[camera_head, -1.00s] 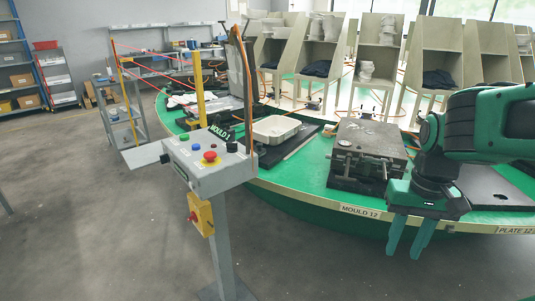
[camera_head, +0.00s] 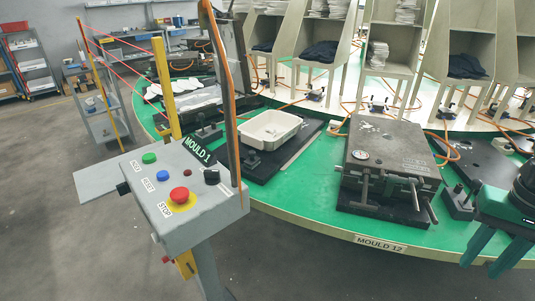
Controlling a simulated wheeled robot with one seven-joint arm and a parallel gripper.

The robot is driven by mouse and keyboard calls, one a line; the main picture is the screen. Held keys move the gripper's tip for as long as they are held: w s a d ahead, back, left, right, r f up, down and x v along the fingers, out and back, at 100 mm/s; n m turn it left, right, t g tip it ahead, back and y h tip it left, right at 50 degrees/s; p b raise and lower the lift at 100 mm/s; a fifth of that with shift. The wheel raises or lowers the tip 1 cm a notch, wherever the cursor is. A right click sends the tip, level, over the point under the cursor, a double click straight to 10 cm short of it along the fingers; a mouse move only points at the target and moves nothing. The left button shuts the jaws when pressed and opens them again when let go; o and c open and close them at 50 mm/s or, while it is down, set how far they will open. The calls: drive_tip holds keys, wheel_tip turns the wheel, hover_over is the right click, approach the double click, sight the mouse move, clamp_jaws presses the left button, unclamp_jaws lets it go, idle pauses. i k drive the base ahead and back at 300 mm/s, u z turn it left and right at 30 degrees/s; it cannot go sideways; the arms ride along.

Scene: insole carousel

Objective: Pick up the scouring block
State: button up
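I cannot make out a scouring block for certain in this view. My gripper (camera_head: 483,268) is at the lower right, partly cut off by the picture's right edge. Its two green fingers point down with a gap between them, and nothing shows between them. It hangs at the near edge of the green round table (camera_head: 310,205), to the right of the MOULD 12 label (camera_head: 380,244).
A control box (camera_head: 190,195) on a post stands at the near left. A grey metal mould (camera_head: 388,155) sits on the table, with a white tray (camera_head: 252,140) to its left. Wooden racks (camera_head: 325,60) stand behind, and orange hoses cross the table.

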sight(251, 163)
drive_tip(key=u, duration=0.35)
drive_tip(key=i, duration=0.95)
drive_tip(key=u, duration=0.65)
